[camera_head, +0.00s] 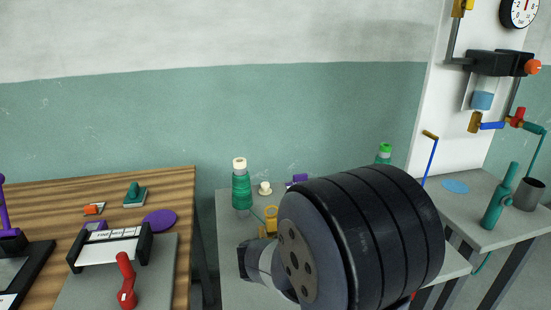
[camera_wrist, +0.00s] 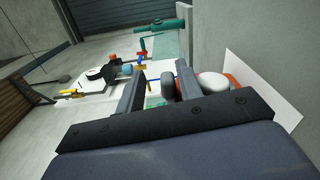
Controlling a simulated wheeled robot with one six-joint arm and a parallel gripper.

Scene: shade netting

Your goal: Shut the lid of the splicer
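My gripper (camera_wrist: 158,74) shows in the wrist view with its two grey fingers apart and nothing clearly held between them. A small yellow part (camera_head: 269,222) shows on the middle table, partly hidden behind my arm. I cannot tell whether either touches the finger.
A wooden table (camera_head: 175,190) at left holds a black-and-white device (camera_head: 108,248) and a red-handled tool (camera_head: 126,280). A grey table (camera_head: 485,235) at right holds a teal cylinder (camera_head: 497,198). A wall closes the back.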

